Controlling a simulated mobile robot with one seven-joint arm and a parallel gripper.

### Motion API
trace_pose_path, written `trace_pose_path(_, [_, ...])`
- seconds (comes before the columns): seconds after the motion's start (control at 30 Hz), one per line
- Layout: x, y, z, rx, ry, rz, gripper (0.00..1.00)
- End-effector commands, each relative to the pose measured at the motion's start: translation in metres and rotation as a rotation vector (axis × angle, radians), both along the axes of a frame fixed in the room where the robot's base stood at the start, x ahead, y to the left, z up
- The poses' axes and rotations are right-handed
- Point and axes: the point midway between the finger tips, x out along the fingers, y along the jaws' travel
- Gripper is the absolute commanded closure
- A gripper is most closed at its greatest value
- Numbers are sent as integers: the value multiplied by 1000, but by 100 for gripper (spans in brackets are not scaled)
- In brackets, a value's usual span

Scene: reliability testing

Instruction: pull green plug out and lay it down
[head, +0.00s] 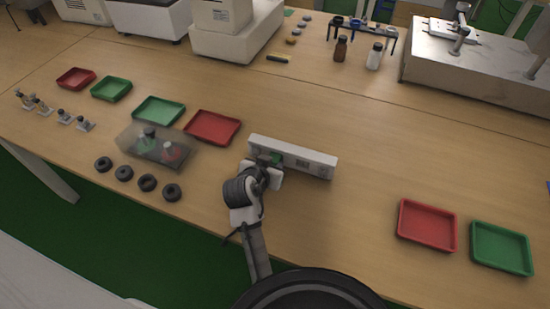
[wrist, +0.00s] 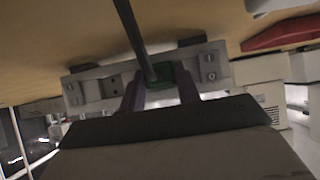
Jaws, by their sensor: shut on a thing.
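The green plug (head: 274,158) is at the left part of a long white socket strip (head: 312,161) on the table. In the wrist view the green plug (wrist: 162,75) sits between my fingers, against the face of the strip (wrist: 116,83). My gripper (head: 268,168) is shut on the green plug. A dark rod or cord crosses in front of the plug in the wrist view. I cannot tell whether the plug is fully seated in the strip. My wrist hides part of the plug in the head view.
A clear box (head: 158,147) with green and red items stands left of my gripper, with several black rings in front. A red tray (head: 213,127) is near the strip's left end. Another red tray (head: 427,225) and a green tray (head: 501,248) lie right. Table between strip and these is clear.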

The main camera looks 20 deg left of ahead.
Motion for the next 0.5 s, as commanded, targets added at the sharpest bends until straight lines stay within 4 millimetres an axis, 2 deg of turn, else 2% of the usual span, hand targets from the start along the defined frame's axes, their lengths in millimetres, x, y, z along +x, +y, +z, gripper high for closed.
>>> trace_pose_path(0.5, [-12, 1, 0, -1, 0, 1, 100])
